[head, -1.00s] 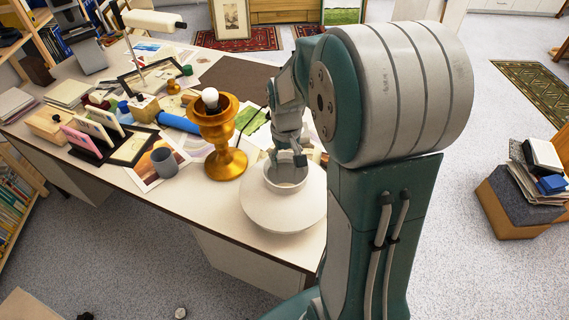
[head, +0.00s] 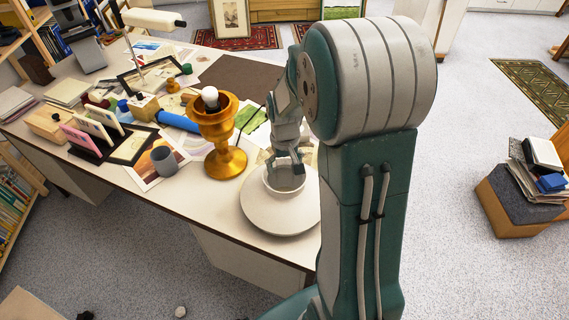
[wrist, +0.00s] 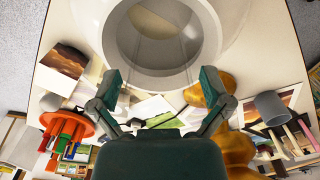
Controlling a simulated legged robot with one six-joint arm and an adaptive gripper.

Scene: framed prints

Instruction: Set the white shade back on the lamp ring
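The white shade (head: 272,217) stands on the desk near its front edge, with its open round collar facing up. In the wrist view the shade (wrist: 262,35) fills the top, and its collar opening faces the camera. The gold lamp (head: 226,162) stands upright just left of the shade, with a bare white bulb (head: 210,94) inside its ring-like cup (head: 215,115). The lamp also shows at the lower right of the wrist view (wrist: 236,150). My gripper (head: 285,168) is at the collar.
A grey mug (head: 164,161), card rack (head: 92,140) and blue roll (head: 178,122) lie left of the lamp. The desk's front edge (head: 180,215) is close to the shade. My arm hides the desk's right part.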

